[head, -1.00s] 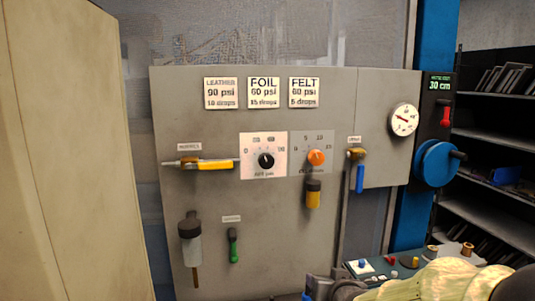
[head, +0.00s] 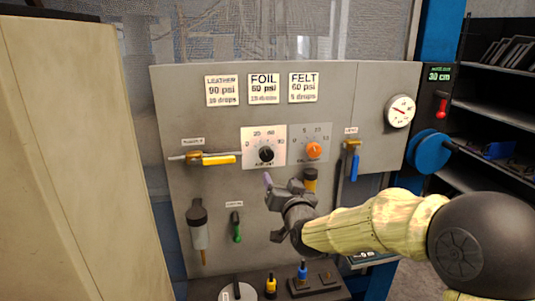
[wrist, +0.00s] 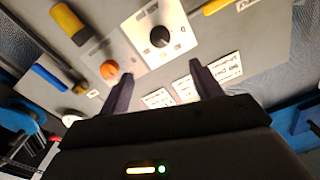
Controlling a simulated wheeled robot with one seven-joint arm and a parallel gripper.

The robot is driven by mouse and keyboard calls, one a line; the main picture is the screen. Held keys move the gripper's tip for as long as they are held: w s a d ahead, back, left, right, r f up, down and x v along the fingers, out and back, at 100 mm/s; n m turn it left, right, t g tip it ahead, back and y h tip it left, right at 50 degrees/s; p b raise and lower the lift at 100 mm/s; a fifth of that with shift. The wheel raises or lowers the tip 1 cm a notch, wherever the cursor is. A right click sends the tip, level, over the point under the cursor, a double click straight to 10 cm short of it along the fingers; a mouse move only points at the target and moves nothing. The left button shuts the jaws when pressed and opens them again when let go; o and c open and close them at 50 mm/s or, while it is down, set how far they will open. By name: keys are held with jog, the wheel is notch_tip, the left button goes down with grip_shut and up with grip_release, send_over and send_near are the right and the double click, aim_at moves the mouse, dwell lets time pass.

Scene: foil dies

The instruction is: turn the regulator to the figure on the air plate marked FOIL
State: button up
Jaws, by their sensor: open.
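The regulator is a black knob (head: 266,154) on a white dial plate with a numbered scale; which figure its pointer marks is too small to tell. It also shows in the wrist view (wrist: 160,37). The FOIL air plate (head: 264,89) reads 60 psi and 15 drops, between the LEATHER and FELT plates. My gripper (head: 284,184) is open and empty, in front of the panel just below the regulator in the head view. In the wrist view its two fingers (wrist: 162,82) stand apart, with the black knob beyond them and nothing between them.
An orange knob (head: 314,150) sits on a grey dial right of the regulator. A yellow-handled valve (head: 214,159) is at the left, and a blue-handled lever (head: 354,162) at the right. A gauge (head: 399,111) and blue wheel (head: 428,151) are farther right. A beige cabinet (head: 65,160) stands left.

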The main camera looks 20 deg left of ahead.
aim_at(268, 156)
jog(key=shift+w, duration=0.15)
jog(key=p+x, duration=0.8)
jog(key=x, duration=0.8)
jog(key=shift+r, duration=0.15)
jog(key=shift+w+a+p, duration=0.35)
jog(key=shift+w+p, duration=0.15)
jog(key=c, duration=1)
